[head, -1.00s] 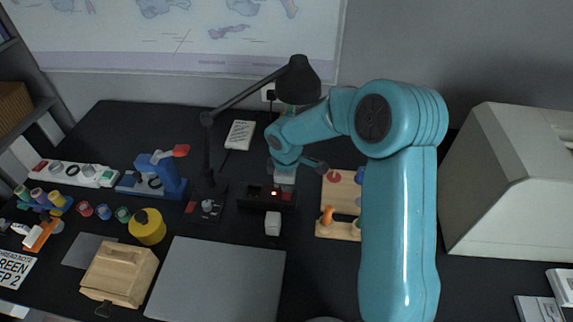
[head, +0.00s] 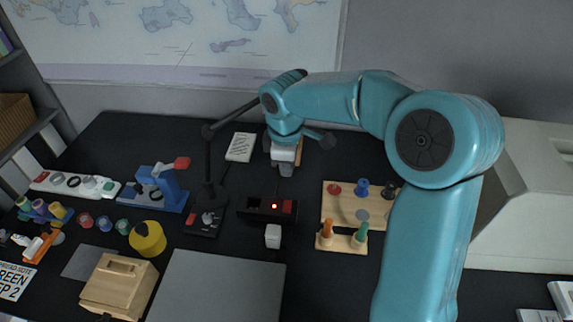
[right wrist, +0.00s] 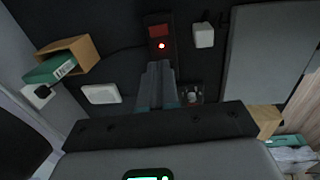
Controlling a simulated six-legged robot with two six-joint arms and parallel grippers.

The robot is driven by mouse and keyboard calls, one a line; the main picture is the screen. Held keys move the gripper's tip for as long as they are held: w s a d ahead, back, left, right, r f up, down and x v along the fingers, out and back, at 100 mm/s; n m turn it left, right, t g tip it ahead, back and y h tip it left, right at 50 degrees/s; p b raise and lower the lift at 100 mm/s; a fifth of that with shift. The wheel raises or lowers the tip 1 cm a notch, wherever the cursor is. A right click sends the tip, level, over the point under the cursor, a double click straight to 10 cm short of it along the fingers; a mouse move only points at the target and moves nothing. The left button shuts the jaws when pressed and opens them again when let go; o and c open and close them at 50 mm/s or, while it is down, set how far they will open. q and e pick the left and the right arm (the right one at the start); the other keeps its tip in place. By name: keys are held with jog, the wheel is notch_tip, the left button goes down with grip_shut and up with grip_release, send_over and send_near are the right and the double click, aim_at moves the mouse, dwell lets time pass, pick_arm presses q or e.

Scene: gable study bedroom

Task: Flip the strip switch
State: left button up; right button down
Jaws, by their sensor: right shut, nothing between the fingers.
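A black switch box (head: 254,210) lies on the dark desk, with a red rocker (head: 288,206) at its right end and a small lit red light (head: 274,206). In the right wrist view the red rocker (right wrist: 158,30) and the glowing light lie just beyond my fingertips. My right gripper (head: 286,171) is shut and empty. It is behind and above the box, pointing down, apart from it; its closed fingers also show in the right wrist view (right wrist: 159,67). A white power strip (head: 75,184) with a red end lies at far left. My left gripper is out of view.
A white cube (head: 273,236) stands in front of the box. A black lamp base (head: 206,218) is to its left and a wooden peg board (head: 340,205) to its right. An open-topped brown box (right wrist: 88,50) holding a green item is near my right gripper.

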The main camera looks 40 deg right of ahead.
aim_at(287, 202)
jog(key=f+p, duration=0.1)
jog(key=p, duration=0.1)
jog(key=w+d+f+p, duration=0.1)
jog(key=p, duration=0.1)
jog(key=shift+w, duration=0.1)
jog(key=f, duration=0.4)
jog(key=d+f+p, duration=0.1)
jog(key=f, duration=0.4)
jog(key=w+f, duration=0.1)
jog(key=f, duration=0.4)
jog(key=shift+d, duration=0.25)
